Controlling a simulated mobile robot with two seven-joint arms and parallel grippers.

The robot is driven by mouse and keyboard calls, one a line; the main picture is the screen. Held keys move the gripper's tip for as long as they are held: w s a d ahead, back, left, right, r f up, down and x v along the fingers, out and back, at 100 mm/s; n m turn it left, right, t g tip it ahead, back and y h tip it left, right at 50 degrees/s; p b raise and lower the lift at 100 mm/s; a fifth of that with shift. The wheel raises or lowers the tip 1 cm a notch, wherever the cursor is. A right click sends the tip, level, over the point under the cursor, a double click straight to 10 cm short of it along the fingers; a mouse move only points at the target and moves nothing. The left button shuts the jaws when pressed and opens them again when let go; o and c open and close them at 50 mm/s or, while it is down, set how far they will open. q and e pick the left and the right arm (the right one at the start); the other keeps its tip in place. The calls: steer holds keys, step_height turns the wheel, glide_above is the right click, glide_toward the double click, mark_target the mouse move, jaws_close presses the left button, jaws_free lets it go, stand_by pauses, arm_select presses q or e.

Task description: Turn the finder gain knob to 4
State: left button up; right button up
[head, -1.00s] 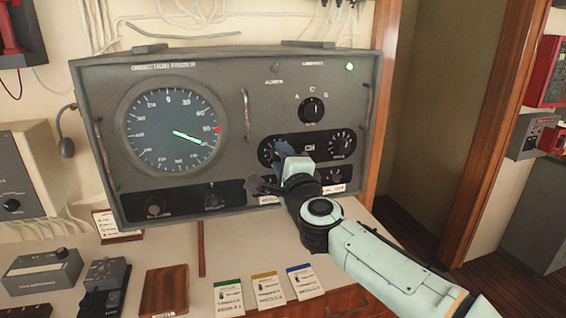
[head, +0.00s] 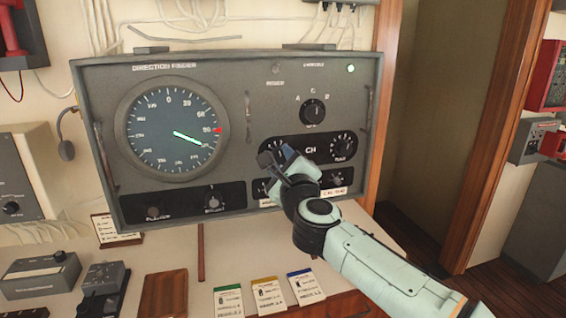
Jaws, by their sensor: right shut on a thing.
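The direction finder (head: 170,70) is a grey wall-side cabinet with a round bearing scope, where a green trace points to the lower right. My right gripper (head: 277,160) is at the left dial (head: 274,143) of the dark oval panel and is shut on its knob, which the gripper mostly hides. The dial's pointer and numbers are covered, so its setting cannot be read. A matching dial (head: 343,145) shows at the panel's right end, with "CH" between them. The small lettering is too blurred to tell which knob is the gain. My left gripper is out of view.
A selector knob (head: 312,111) sits above the panel, and smaller knobs line the lower strips, one (head: 337,180) close to my wrist. Vertical handles flank the front. Several cards, a wooden block (head: 163,292) and small devices lie on the desk below.

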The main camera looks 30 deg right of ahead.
stand_by(0.3)
steer(key=o, duration=1)
steer(key=shift+o, duration=0.2)
steer(key=r+b+v, duration=0.1)
steer(key=b+v, duration=0.1)
steer(key=v, duration=1.1)
steer(key=shift+s+f, duration=0.2)
steer(key=shift+f, duration=0.35)
